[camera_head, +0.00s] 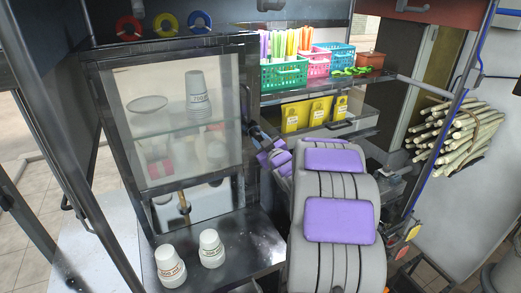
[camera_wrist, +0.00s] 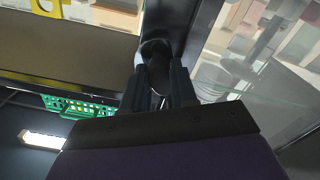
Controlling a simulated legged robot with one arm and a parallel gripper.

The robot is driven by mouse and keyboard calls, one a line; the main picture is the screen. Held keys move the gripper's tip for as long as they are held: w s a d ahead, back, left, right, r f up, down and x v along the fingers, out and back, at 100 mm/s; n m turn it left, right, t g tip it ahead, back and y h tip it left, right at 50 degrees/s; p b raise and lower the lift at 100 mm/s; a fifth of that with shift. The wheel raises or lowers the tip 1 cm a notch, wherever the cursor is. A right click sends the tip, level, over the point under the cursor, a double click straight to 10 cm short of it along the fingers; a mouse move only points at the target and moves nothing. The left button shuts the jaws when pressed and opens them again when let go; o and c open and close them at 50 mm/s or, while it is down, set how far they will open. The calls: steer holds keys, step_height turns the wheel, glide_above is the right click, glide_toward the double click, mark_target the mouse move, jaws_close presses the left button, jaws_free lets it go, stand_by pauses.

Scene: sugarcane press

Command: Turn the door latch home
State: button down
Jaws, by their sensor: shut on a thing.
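A black-framed glass door (camera_head: 178,115) closes the front of a dark cabinet at left in the head view. Its glass also shows at right in the wrist view (camera_wrist: 255,75). The latch (camera_wrist: 156,55) is a dark rounded piece on the door's black frame at the top middle of the wrist view. My gripper (camera_wrist: 160,98) is shut on the latch, one dark finger on each side. In the head view my gripper (camera_head: 258,138) is at the frame's right edge. The latch is largely hidden there, and its exact angle cannot be told.
White cups (camera_head: 199,90) and a plate (camera_head: 147,104) sit behind the glass. Two cup stacks (camera_head: 211,248) stand on the ledge below the door. Right of the door are baskets (camera_head: 284,75) of straws on a shelf, yellow packets (camera_head: 308,113) below, and sugarcane (camera_head: 458,130).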

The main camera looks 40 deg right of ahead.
steer(key=n+b, duration=0.1)
steer(key=n, duration=0.1)
steer(key=n+b, duration=0.4)
steer(key=shift+d+f+n, duration=0.1)
steer(key=shift+f+n, duration=0.2)
steer(key=shift+r+n+b, duration=0.15)
steer(key=shift+n+b, duration=2.1)
steer(key=shift+n, duration=0.95)
steer(key=c, duration=0.9)
jaws_free()
steer(key=shift+r, duration=0.15)
